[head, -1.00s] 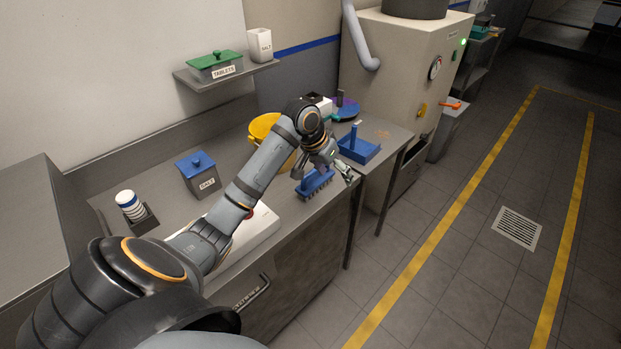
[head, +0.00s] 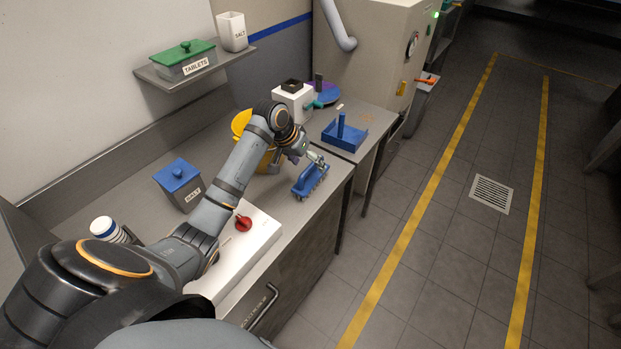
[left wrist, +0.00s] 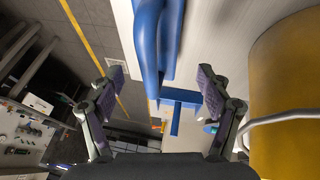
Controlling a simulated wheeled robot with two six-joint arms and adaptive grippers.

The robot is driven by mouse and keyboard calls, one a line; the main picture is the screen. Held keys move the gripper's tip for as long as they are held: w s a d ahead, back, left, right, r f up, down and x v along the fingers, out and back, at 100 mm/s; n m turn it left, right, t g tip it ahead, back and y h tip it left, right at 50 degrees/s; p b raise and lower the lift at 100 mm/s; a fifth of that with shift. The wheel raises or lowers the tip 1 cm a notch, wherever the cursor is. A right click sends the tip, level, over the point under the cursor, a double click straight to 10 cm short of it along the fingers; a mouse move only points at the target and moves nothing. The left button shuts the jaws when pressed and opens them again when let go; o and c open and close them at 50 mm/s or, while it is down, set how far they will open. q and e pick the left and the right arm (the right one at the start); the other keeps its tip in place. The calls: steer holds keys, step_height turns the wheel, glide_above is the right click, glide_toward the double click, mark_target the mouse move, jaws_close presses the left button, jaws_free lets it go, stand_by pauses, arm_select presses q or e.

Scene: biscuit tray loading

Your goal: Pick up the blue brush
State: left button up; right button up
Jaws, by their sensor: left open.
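The blue brush (head: 311,180), with bristles downward, rests near the front edge of the steel counter. My left gripper (head: 308,158) is over the counter just behind and above the brush, partly hiding its far end. In the left wrist view, the gripper (left wrist: 160,82) is open, its two purple-padded fingers wide apart. The brush's blue handle (left wrist: 157,35) shows ahead, in line with the gap between the fingers, with nothing held. My right gripper is in neither view.
A yellow bucket (left wrist: 290,80) stands close beside the left gripper. A blue-lidded salt box (head: 180,188) and a white scale-like device (head: 262,240) with a red knob stand nearer on the counter.

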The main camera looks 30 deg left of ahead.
mark_target(312, 173)
arm_select(q)
steer(key=shift+f, duration=0.15)
steer(key=x, duration=0.2)
steer(key=p+x, duration=0.1)
steer(key=shift+d+f, duration=0.2)
steer(key=shift+f, duration=0.25)
steer(key=shift+w+f, duration=0.15)
steer(key=shift+f, duration=0.35)
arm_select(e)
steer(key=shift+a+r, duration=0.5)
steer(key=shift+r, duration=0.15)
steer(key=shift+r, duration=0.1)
arm_select(q)
steer(key=shift+f+p, duration=0.2)
steer(key=shift+p, duration=0.35)
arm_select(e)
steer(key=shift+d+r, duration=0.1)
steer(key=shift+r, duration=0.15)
arm_select(q)
steer(key=shift+c, duration=0.3)
steer(key=c, duration=1.5)
